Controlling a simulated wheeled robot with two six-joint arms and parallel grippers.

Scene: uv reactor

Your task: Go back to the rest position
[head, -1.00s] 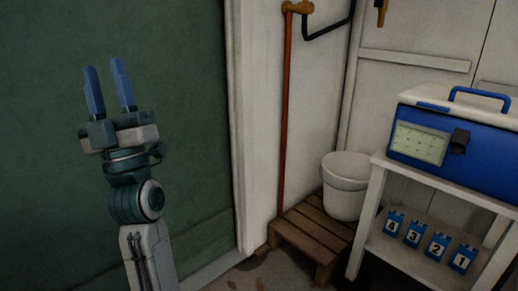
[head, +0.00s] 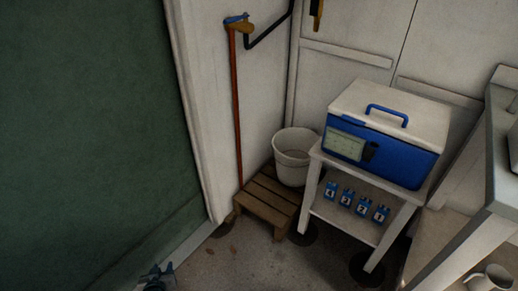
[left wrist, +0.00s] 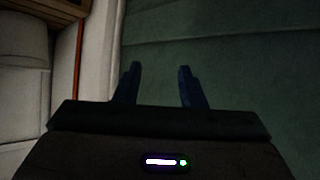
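My left gripper (left wrist: 160,82) shows in the left wrist view with its two dark blue fingers apart and nothing between them. Behind the fingers is a dark green wall panel. In the head view only a small part of my left gripper (head: 157,275) shows at the bottom edge, low in front of the green panel. My right gripper is in neither view.
A blue and white box (head: 400,158) stands on a white stand (head: 345,228), with several numbered blue items (head: 346,197) on its lower shelf. A white bucket (head: 293,162) sits on a wooden pallet (head: 262,205). A grey counter (head: 470,235) and a mug (head: 490,279) are at right.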

